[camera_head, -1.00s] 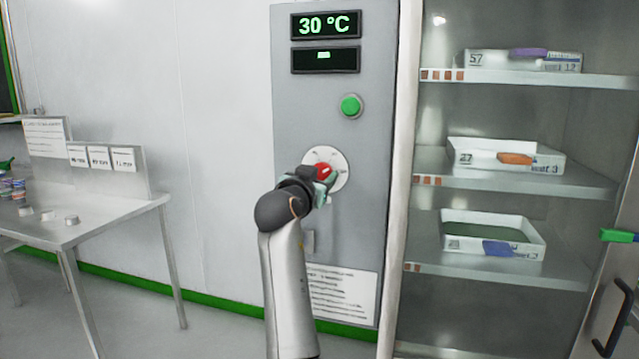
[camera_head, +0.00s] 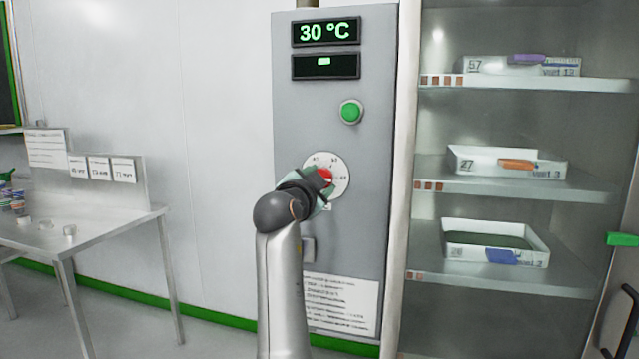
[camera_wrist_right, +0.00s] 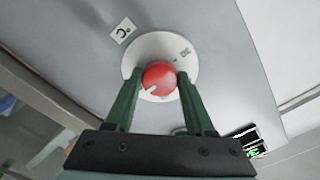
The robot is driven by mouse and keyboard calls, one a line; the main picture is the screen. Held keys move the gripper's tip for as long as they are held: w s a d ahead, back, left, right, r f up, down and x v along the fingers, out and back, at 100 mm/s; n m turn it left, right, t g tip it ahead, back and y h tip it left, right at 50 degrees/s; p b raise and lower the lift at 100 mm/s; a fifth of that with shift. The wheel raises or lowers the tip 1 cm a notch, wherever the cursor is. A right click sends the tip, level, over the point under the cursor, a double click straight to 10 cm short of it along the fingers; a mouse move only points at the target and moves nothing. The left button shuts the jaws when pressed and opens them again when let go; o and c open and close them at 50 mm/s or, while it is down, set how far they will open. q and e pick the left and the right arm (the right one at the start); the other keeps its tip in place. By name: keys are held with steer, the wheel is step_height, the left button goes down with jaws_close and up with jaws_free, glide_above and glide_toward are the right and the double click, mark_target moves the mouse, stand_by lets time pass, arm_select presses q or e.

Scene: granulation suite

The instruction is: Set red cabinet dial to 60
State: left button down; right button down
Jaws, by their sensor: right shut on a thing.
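The red dial (camera_head: 325,174) sits on a white round scale plate (camera_head: 341,185) on the grey cabinet panel. The upper display (camera_head: 327,32) reads 30 °C. The lower display (camera_head: 325,66) shows only a small green mark. My right gripper (camera_head: 322,184) is at the dial and partly hides it. In the right wrist view, the green fingers of the right gripper (camera_wrist_right: 160,88) are shut on the red dial (camera_wrist_right: 159,78), one on each side. A pale pointer mark shows on the dial's lower left there. My left gripper is not in view.
A green button (camera_head: 351,111) is above the dial, and a printed notice (camera_head: 341,303) is below. An open cabinet with shelves (camera_head: 520,187) holding trays stands at the right. A metal table (camera_head: 100,229) stands at the left.

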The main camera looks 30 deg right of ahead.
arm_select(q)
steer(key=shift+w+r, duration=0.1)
arm_select(e)
steer(key=shift+r, duration=0.1)
steer(key=shift+c, duration=1.3)
jaws_free()
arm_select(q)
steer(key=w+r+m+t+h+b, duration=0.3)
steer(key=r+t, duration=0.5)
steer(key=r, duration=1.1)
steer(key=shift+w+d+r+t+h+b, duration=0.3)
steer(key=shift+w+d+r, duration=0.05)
arm_select(e)
steer(key=v, duration=1.2)
steer(key=shift+a, duration=0.2)
steer(key=shift+s, duration=0.1)
